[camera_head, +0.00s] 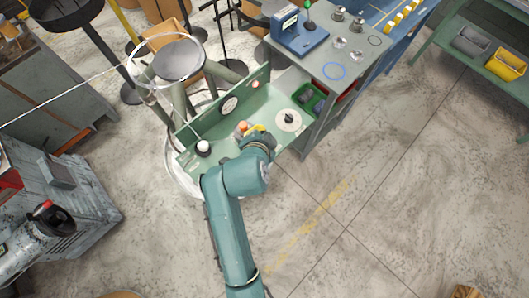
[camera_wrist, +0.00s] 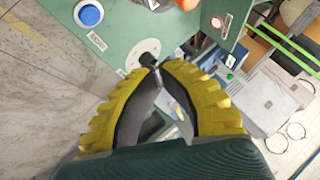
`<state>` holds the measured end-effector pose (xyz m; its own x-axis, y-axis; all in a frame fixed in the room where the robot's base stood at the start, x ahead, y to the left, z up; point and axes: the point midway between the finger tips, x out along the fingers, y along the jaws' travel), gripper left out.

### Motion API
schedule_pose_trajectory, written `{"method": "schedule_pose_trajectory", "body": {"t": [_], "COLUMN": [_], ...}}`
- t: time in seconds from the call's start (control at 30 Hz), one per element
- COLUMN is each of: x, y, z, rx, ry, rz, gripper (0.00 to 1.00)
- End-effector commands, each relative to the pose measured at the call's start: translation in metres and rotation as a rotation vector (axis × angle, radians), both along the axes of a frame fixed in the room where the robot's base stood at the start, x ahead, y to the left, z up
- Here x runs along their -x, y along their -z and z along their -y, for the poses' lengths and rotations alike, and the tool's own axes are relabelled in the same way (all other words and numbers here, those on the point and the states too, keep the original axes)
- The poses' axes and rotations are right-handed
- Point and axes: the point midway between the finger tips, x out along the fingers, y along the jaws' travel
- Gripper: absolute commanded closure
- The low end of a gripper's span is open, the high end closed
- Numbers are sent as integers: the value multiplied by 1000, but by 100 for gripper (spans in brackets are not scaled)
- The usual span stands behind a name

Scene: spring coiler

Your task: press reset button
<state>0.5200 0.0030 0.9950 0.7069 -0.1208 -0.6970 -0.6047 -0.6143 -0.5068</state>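A green control panel (camera_head: 225,134) stands in the middle of the head view and also fills the upper part of the wrist view (camera_wrist: 118,48). In the wrist view a blue button (camera_wrist: 89,14) in a pale ring is at upper left, beside a small label too small to read. The tips overlap a black knob on a white dial (camera_wrist: 147,60); contact cannot be told. The blue button is not seen in the head view.
An orange cap (camera_head: 243,127) and a white-topped black knob (camera_head: 203,147) stand on the panel. A round gauge (camera_head: 229,105) is on its back wall. Floor in front is clear.

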Motion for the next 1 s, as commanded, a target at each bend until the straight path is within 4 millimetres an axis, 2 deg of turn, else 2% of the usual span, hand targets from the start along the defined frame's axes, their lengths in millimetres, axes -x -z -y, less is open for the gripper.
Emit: {"method": "schedule_pose_trajectory", "body": {"t": [0.17,0.5,0.7,1.0], "x": [0,0,0,0], "y": [13,63,84,88], "z": [0,0,0,0], "rx": [0,0,0,-1], "ry": [0,0,1,1], "rz": [0,0,-1,0], "gripper": [100,100,100,100]}}
